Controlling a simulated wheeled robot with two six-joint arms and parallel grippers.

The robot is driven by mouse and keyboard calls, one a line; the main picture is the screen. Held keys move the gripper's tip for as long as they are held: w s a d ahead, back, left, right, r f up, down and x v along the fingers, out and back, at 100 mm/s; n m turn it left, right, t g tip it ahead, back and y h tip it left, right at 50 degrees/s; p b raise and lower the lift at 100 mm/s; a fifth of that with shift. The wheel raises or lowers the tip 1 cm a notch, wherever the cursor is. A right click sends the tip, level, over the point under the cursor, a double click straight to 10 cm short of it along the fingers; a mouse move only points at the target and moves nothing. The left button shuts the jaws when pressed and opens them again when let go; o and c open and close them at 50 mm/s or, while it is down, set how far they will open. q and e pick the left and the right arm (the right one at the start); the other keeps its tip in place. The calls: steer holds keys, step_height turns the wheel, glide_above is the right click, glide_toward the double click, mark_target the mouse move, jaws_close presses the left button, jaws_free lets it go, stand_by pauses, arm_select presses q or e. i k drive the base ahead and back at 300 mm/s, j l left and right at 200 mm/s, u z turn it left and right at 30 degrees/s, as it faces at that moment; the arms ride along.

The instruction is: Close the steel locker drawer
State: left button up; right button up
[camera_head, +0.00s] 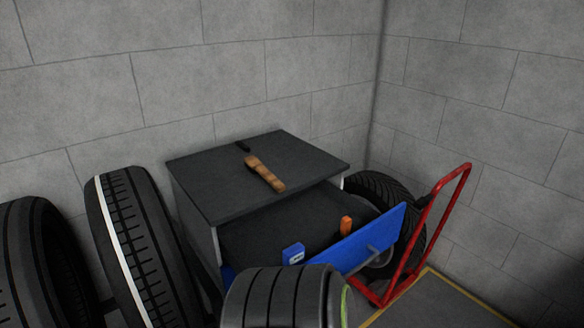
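The steel locker (225,192) stands against the back wall with a dark grey top. Its drawer (372,242) is pulled out toward the lower right, with a blue front and a grey bar handle (375,254). Inside the open drawer lie a blue box-like item (293,254) and an orange item (346,226). A tyre in front hides the lower left part of the drawer front. Neither of my grippers shows in the head view.
Tyres stand at the left (135,245), in front of the locker (275,298) and behind the drawer at right (385,190). A red hand truck (432,215) stands right of the drawer. A brown-handled tool (265,173) lies on the locker top. Yellow-edged floor (430,305) shows at lower right.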

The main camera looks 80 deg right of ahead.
mark_target(311, 217)
steer(key=z, duration=3)
